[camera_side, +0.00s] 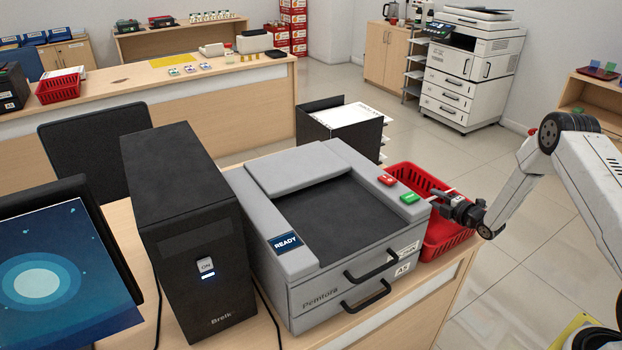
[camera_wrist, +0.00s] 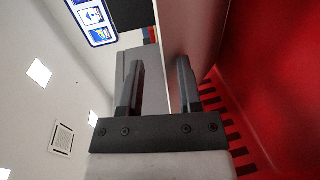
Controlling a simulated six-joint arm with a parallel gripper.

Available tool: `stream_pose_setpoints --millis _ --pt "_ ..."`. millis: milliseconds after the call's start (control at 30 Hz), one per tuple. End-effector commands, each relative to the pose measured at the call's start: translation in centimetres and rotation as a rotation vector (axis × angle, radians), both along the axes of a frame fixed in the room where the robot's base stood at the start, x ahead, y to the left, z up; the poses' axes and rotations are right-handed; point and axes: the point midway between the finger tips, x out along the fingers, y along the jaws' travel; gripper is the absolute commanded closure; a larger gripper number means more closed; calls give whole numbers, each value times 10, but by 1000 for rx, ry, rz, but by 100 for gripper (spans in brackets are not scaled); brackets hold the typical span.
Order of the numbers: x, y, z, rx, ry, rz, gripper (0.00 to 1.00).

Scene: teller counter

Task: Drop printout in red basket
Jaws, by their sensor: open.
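The red basket (camera_side: 459,240) stands on the counter against the right side of the grey printer (camera_side: 355,285). Its red wall (camera_wrist: 285,110) fills the right of the wrist view. My gripper (camera_side: 436,204) is over the basket, close to the printer's right edge. In the wrist view my gripper (camera_wrist: 160,85) has its two dark fingers apart. A pale, sheet-like surface (camera_wrist: 192,28) with a reddish tint rises by the right finger. It may be the printout, but I cannot tell. The inside of the basket is partly hidden by my gripper and the printer.
The printer carries a red button (camera_side: 387,180), a green button (camera_side: 410,198) and a READY display (camera_side: 285,243). A black computer tower (camera_side: 190,235) and a monitor (camera_side: 55,275) stand to its left. Open floor lies right of the counter.

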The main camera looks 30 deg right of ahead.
Motion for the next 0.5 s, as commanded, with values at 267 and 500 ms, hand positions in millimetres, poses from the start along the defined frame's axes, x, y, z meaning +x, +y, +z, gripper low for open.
stream_pose_setpoints --millis 267,500 --pt "-7 -1 1 1 0 -1 56" --pt "-28 -1 5 1 0 -2 56"
